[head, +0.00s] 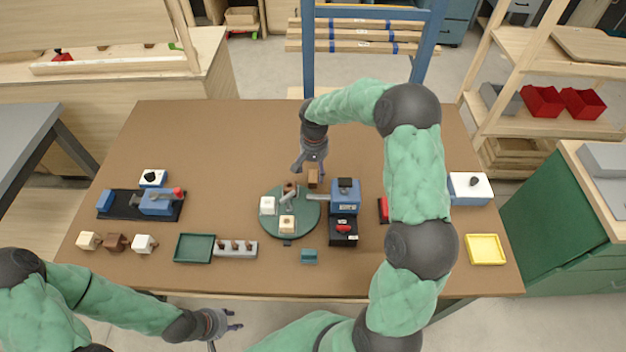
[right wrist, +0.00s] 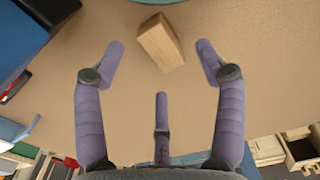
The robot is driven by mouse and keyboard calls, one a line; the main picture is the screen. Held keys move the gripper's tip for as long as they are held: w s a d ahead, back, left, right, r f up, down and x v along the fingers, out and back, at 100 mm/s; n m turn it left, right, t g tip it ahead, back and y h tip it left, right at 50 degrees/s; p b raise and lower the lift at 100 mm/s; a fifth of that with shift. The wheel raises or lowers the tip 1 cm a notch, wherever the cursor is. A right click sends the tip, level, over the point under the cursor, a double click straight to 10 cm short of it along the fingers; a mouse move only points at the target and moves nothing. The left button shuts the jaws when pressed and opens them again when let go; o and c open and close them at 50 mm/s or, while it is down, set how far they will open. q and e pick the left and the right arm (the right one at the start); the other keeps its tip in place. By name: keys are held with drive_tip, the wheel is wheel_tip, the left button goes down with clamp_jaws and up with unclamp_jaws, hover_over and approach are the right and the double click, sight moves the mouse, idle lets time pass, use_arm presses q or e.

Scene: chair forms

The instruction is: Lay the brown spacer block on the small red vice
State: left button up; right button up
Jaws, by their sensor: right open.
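The brown spacer block (head: 313,178) stands on the table just behind the green turntable; in the right wrist view the wooden block (right wrist: 160,43) lies ahead of the fingertips, turned at an angle. My right gripper (head: 310,165) is close behind the block, open and empty, with its fingers (right wrist: 160,60) apart and not touching it. A red part on a dark base (head: 383,210), perhaps the small red vice, is right of the blue vice and partly hidden by my right arm. My left gripper (head: 228,328) is off the table's front edge, fingers spread and empty.
A blue vice (head: 345,195) stands right of the block. The green turntable (head: 303,228) carries white and wooden pieces. A blue device on a black mat (head: 120,205), a green tray (head: 194,248) and a yellow tray (head: 485,249) lie further out. The table's back left is clear.

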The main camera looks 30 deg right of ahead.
sight(315, 176)
wheel_tip(315, 176, down, 4)
drive_tip(key=shift+s+d+f+b, duration=0.1)
drive_tip(key=shift+f+b, duration=0.15)
drive_tip(key=shift+b, duration=0.45)
drive_tip(key=c, duration=1.2)
drive_tip(key=shift+c, duration=0.2)
drive_tip(key=shift+r, duration=0.1)
drive_tip(key=shift+r+p, duration=0.35)
drive_tip(key=shift+r, duration=0.25)
wheel_tip(315, 176, up, 2)
drive_tip(key=shift+s+r+p, duration=0.1)
drive_tip(key=shift+r+p, duration=0.15)
drive_tip(key=shift+p, duration=0.25)
drive_tip(key=s+a+r+p, duration=0.1)
drive_tip(key=s+a+r, duration=0.2)
drive_tip(key=r, duration=0.2)
drive_tip(key=shift+s, duration=0.15)
drive_tip(key=s+a+r, duration=0.1)
drive_tip(key=s+a, duration=0.1)
drive_tip(key=s+a+r+p, duration=0.1)
drive_tip(key=s+a, duration=0.1)
drive_tip(key=s+a+r+p, duration=0.1)
drive_tip(key=s+a+r, duration=0.1)
drive_tip(key=s, duration=0.1)
drive_tip(key=shift+a+r, duration=0.1)
